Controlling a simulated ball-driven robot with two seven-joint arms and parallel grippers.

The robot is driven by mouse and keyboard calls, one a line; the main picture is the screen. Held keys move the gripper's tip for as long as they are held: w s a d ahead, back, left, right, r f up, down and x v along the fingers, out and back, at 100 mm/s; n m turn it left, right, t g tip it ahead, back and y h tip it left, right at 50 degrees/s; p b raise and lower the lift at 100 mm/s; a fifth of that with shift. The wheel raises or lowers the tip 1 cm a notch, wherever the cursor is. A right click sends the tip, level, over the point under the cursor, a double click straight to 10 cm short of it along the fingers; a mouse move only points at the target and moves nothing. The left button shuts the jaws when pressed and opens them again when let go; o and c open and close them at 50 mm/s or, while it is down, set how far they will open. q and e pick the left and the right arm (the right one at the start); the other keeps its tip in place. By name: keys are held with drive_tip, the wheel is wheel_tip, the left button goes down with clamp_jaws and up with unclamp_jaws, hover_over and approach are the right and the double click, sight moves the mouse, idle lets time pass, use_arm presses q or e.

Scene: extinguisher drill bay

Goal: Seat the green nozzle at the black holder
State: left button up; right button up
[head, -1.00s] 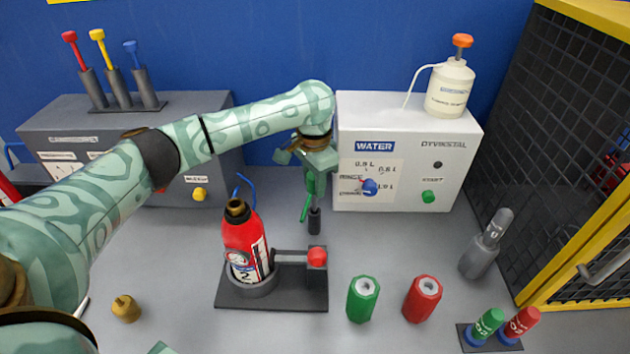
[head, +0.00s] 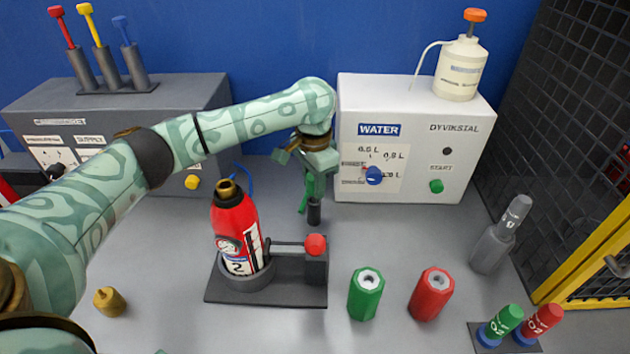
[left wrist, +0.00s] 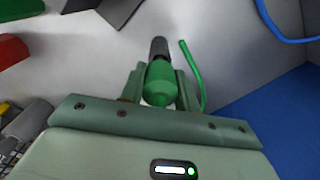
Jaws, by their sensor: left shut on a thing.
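My left gripper (head: 311,180) is shut on the green nozzle (head: 309,187) and points down in front of the white cabinet. The nozzle's rounded green body (left wrist: 160,82) shows between the fingers in the left wrist view. A dark cylinder (head: 314,213) lines up with the nozzle's lower end and also shows beyond it in the left wrist view (left wrist: 158,48). I cannot tell whether this is the black holder or part of the nozzle, or whether it touches the table. A thin green hose (left wrist: 190,75) curves beside the nozzle. My right gripper is not in view.
A red extinguisher (head: 236,232) stands in a dark base (head: 265,295) with a red knob, left of the nozzle. Green (head: 365,294) and red (head: 432,294) cylinders stand in front. The white cabinet (head: 410,100) is behind. Open table lies right of the gripper.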

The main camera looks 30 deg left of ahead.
use_arm(q)
drive_tip(key=shift+f, duration=1.3)
drive_tip(key=o, duration=1.1)
wheel_tip(320, 180, up, 16)
drive_tip(key=p, duration=0.8)
drive_tip(key=shift+r, duration=0.15)
